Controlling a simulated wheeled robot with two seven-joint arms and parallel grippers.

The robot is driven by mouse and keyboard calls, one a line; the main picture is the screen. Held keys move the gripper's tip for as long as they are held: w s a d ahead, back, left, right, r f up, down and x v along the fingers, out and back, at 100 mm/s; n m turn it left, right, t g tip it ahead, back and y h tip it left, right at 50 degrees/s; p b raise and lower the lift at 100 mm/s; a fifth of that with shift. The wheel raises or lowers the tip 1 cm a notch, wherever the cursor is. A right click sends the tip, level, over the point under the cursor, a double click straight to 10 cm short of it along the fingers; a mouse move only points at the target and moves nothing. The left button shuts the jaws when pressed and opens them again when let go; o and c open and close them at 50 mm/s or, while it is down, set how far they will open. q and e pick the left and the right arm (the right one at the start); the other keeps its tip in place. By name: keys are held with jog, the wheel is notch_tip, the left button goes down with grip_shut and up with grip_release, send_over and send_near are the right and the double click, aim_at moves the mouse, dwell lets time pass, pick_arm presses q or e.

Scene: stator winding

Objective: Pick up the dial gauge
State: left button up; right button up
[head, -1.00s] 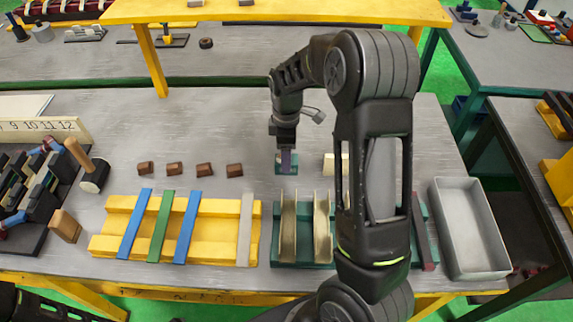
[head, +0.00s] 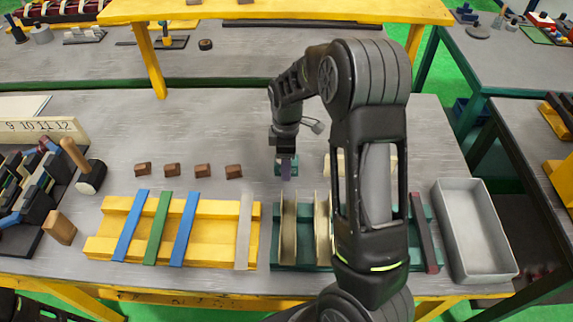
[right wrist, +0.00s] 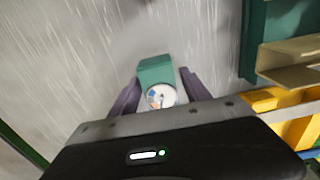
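The dial gauge (right wrist: 155,70) is a small green block with a round white dial on its near face. In the right wrist view it stands between the two purple fingers of my right gripper (right wrist: 160,77), with a gap on each side. That gripper is open. In the head view the right gripper (head: 286,172) points down at the gauge, whose green edge (head: 278,163) is partly hidden behind the fingers. My left gripper is out of view; only part of a dark arm shows at the lower left.
Several brown blocks (head: 172,170) lie left of the gauge. In front are a yellow rack (head: 100,247) with colored strips and a green rack (head: 308,265) with beige pieces. A grey tray (head: 443,195) is at the right. The table behind the gauge is clear.

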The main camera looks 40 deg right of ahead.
grip_shut()
dwell(0.4)
jog(key=shift+r, duration=0.35)
notch_tip(320, 180, up, 4)
jog(key=p, duration=0.3)
jog(key=shift+r, duration=2.65)
